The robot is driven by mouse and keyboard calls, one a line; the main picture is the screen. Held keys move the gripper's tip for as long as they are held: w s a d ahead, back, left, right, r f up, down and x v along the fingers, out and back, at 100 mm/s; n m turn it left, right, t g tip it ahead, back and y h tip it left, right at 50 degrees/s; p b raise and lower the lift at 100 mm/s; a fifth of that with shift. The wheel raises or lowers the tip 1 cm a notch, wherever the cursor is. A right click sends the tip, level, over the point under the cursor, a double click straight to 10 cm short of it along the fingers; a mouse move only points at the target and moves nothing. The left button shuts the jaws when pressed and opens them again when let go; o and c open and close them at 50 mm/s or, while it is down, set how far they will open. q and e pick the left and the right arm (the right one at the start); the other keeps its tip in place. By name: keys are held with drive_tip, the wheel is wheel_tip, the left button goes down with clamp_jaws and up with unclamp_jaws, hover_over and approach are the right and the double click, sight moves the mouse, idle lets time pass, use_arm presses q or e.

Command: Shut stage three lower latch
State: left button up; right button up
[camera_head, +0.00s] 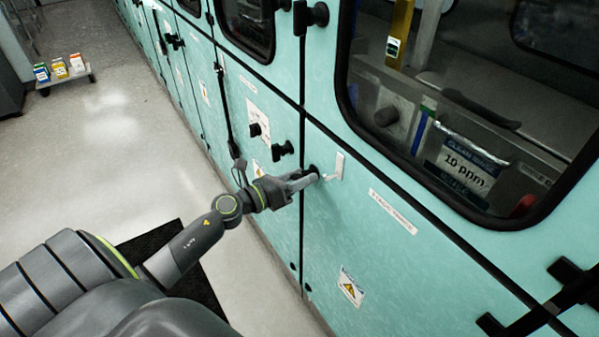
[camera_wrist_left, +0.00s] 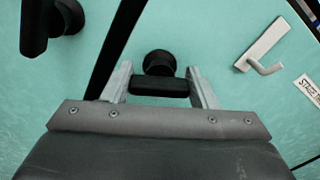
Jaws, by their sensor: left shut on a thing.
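A black latch (camera_head: 314,171) with a round hub sits on the teal cabinet panel, just right of a dark vertical seam. In the left wrist view the latch (camera_wrist_left: 159,64) shows its hub and a short black bar. My left gripper (camera_head: 303,181) reaches the panel from the left, and in the wrist view its two metal fingers (camera_wrist_left: 160,88) are closed on the ends of the bar. The bar lies roughly level across that view. The fingers partly hide the latch in the head view. My right gripper is not in view.
Another black latch (camera_head: 283,150) sits left of the seam. A white hooked bracket (camera_head: 337,167) is just right of the held latch. A stage label (camera_head: 393,212) and a warning sticker (camera_head: 350,287) are on the panel. A low trolley (camera_head: 65,77) with small boxes stands far left.

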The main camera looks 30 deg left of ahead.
use_arm(q)
drive_tip(key=n+p, duration=0.4)
drive_tip(key=n, duration=0.2)
drive_tip(key=shift+a+r+n, duration=0.1)
drive_tip(key=shift+r+n, duration=0.05)
drive_tip(key=shift+n, duration=0.15)
drive_tip(key=n+p, duration=0.3)
drive_tip(key=n, duration=0.1)
drive_tip(key=shift+n, duration=0.3)
drive_tip(key=shift+f+n+p, duration=0.25)
drive_tip(key=shift+n+p, duration=0.25)
drive_tip(key=shift+n, duration=0.2)
drive_tip(key=o, duration=1)
drive_tip(key=shift+s+f, duration=0.1)
